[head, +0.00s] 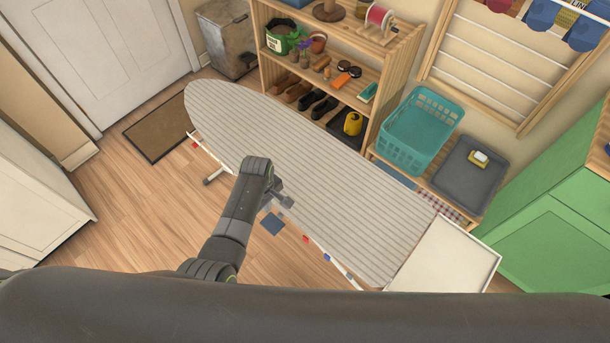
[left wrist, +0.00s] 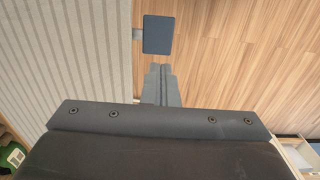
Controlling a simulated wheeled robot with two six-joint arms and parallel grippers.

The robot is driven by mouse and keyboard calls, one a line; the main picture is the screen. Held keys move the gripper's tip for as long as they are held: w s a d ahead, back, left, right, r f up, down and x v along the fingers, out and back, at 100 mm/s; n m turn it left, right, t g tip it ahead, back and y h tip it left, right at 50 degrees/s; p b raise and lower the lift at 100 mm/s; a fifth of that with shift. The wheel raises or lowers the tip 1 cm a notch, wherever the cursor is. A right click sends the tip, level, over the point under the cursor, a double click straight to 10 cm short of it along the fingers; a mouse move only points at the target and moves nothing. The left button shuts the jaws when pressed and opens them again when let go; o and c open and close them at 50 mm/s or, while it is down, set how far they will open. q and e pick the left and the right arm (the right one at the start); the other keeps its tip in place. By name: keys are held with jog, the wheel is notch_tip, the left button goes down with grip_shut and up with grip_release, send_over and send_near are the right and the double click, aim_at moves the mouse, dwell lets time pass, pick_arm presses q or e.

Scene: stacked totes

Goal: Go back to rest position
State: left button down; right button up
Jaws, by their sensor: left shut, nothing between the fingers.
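My left gripper (head: 286,200) reaches in over the near edge of the striped ironing board (head: 290,165) in the head view. In the left wrist view its fingers (left wrist: 161,72) are together, with nothing between them, over the line between board and wood floor. A small dark blue square pad (head: 272,223) shows beside the board's near edge, just below the gripper. It also shows ahead of the fingertips in the left wrist view (left wrist: 158,35), apart from them. My right gripper is in neither view.
A wooden shelf (head: 370,72) with shoes and garden things stands behind the board. A white panel (head: 447,262) adjoins the board's right end. The wood floor (head: 150,215) at left is clear.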

pick_arm(q)
jog(key=shift+r, duration=0.35)
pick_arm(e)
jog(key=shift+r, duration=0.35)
